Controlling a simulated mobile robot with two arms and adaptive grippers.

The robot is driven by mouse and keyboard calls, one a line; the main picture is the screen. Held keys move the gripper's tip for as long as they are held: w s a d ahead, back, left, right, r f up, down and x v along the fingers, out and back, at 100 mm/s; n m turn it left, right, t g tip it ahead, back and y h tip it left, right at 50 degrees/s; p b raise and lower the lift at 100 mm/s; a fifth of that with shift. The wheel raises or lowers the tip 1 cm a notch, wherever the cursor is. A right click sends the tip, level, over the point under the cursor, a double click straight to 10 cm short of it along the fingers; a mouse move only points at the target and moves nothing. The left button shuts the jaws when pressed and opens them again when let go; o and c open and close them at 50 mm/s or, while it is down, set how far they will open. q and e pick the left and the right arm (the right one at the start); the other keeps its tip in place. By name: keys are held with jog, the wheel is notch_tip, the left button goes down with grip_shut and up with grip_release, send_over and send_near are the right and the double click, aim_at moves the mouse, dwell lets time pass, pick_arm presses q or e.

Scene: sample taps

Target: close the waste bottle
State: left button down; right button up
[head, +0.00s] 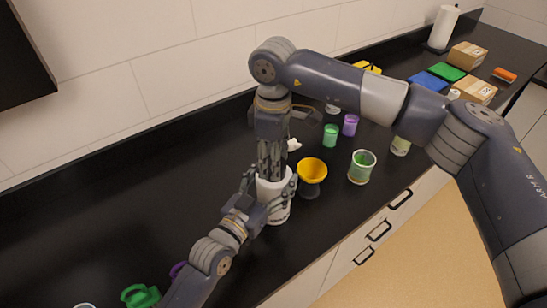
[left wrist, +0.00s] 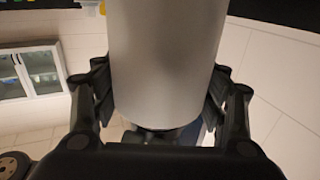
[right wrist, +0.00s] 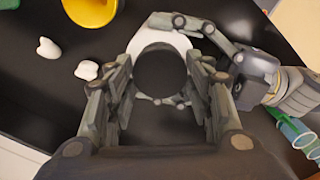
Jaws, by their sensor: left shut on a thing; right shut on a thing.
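The white waste bottle (head: 277,213) stands upright at the counter's middle. My left gripper (head: 271,188) is shut around its side. In the left wrist view the bottle (left wrist: 167,60) is a large pale cylinder between the fingers. My right gripper (head: 271,168) points straight down over the bottle's top. In the right wrist view a round black cap (right wrist: 160,72) sits between its fingers, with the white bottle top (right wrist: 155,36) as a ring around it. Whether the cap touches the bottle's neck is hidden.
A yellow funnel (head: 312,170) on a dark stand is just right of the bottle. A green beaker (head: 361,168), green cup (head: 331,136) and purple cup (head: 350,125) stand beyond. A green jug (head: 140,296) is at lower left. The counter behind left is clear.

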jog(key=o, duration=0.7)
jog(key=shift+r, duration=2.25)
jog(key=shift+c, duration=0.3)
